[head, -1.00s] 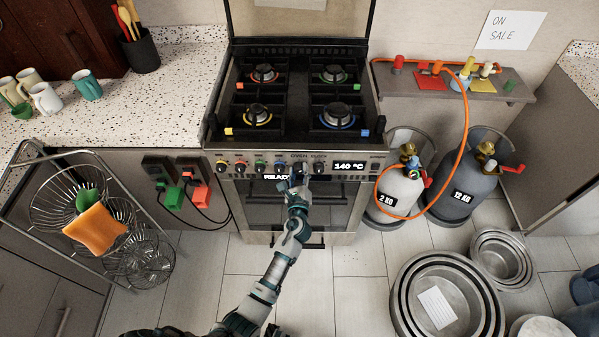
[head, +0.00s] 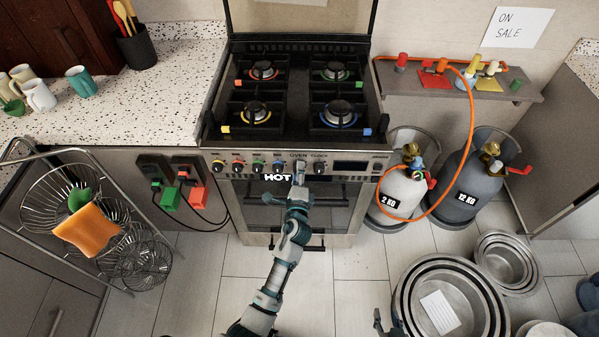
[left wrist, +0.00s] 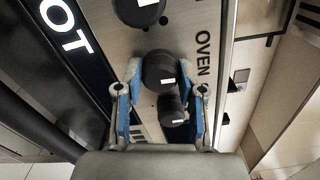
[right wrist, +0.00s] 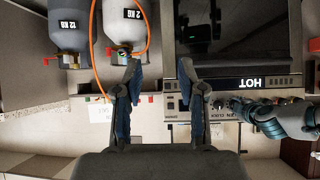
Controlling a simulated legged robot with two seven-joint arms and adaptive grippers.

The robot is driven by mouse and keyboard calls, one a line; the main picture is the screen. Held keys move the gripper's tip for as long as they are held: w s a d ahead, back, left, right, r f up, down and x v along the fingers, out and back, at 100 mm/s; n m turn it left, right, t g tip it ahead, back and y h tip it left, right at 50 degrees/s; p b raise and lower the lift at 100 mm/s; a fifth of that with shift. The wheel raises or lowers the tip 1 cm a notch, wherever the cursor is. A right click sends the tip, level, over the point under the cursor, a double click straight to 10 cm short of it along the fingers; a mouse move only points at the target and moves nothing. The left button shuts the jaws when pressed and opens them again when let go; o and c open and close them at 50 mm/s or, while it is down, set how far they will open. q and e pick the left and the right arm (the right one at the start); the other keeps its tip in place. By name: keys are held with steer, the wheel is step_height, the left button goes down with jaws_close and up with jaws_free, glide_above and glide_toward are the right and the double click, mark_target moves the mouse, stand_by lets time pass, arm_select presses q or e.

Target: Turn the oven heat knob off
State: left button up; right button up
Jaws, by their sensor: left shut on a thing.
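The oven's front panel (head: 345,155) carries a row of black knobs with coloured marks. The oven heat knob (left wrist: 158,68), by the "OVEN" label, is between my left gripper's fingers in the left wrist view. My left gripper (head: 300,168) is shut on it and hides most of it in the head view. The clock knob (head: 319,167) is just right of it. The temperature display (head: 351,166) is dark, and the oven sign (head: 277,177) reads "HOT". My right gripper (right wrist: 160,75) is open and empty, away from the stove.
A gas hob with several burners (head: 297,95) tops the oven. Gas cylinders (head: 400,192) with an orange hose (head: 468,130) stand right. Nested steel pots (head: 400,300) are on the floor. A wire basket rack (head: 60,195) stands left. The floor before the oven is clear.

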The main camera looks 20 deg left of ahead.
arm_select(q)
steer(key=shift+f+n, duration=0.2)
steer(key=shift+n, duration=0.2)
arm_select(e)
steer(key=shift+w+a+r+t, duration=0.15)
steer(key=shift+w+r+t, duration=0.1)
steer(key=shift+w+t, duration=0.1)
arm_select(q)
steer(key=o, duration=0.9)
steer(key=shift+a, duration=0.1)
steer(key=shift+c, duration=0.2)
steer(key=shift+s, duration=0.1)
steer(key=v, duration=1.2)
